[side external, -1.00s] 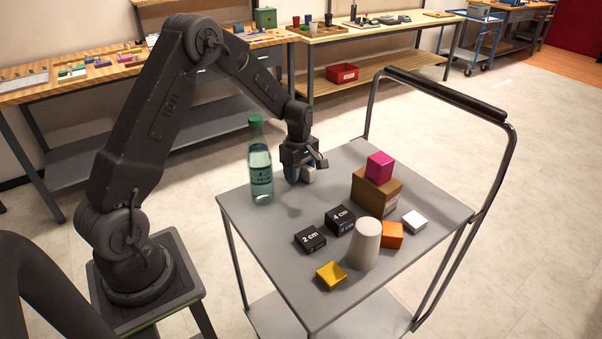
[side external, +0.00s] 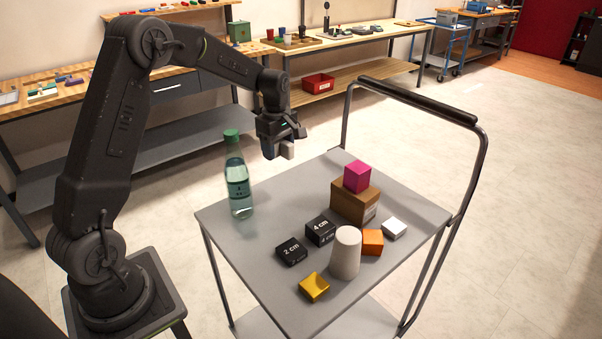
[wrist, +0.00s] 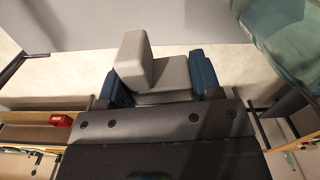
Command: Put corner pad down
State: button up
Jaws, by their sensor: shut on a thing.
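My gripper (side external: 279,147) is shut on a grey corner pad (side external: 287,151) and holds it in the air above the back edge of the grey cart top (side external: 262,222). In the wrist view, the pad (wrist: 135,62) looks like an L-shaped grey block between the two dark blue fingers of my gripper (wrist: 162,84). One leg of the pad sticks out past the fingers. The pad is clear of the cart top, with floor showing around it.
A green-capped bottle (side external: 238,183) stands left of my gripper. A brown box (side external: 352,203) carries a magenta cube (side external: 357,176). Black blocks (side external: 321,230), a pale cup (side external: 345,252), an orange block (side external: 372,242), a white block (side external: 394,229) and a yellow block (side external: 314,287) stand nearer the front.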

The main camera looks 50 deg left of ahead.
jog(key=w+a+m, duration=0.2)
jog(key=w+a, duration=0.3)
send_over(321, 176)
notch_tip(321, 176, down, 6)
jog(key=shift+s+d+f, duration=0.1)
jog(key=shift+f, duration=1.9)
jog(key=shift+f, duration=0.1)
jog(key=o, duration=0.9)
